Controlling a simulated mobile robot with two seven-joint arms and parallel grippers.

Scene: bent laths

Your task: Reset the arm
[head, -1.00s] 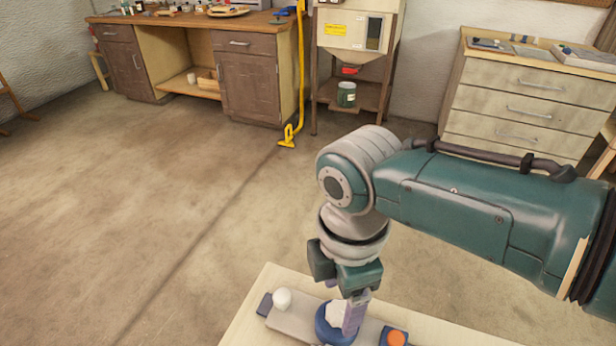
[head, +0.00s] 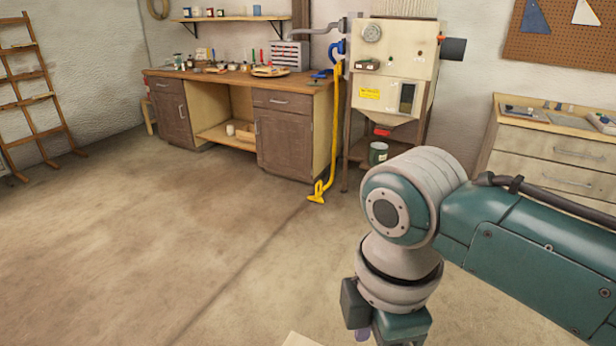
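My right arm comes in from the right, and its wrist points down near the bottom edge of the head view. My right gripper (head: 388,322) is cut off by the bottom edge; only its dark body and a bit of a purple finger show. Its fingertips, and anything between them, are out of view. A pale corner of the work table (head: 300,340) shows at the bottom edge, left of the gripper. The board and the parts on it are out of view. My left gripper is not in view.
A wooden workbench (head: 285,128) with tools stands at the back. A yellow pole-like tool (head: 335,130) leans beside it. A beige machine (head: 393,72) stands behind my arm. A drawer cabinet (head: 548,155) is at right, a wooden ladder (head: 33,100) at left. The floor (head: 150,240) is clear.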

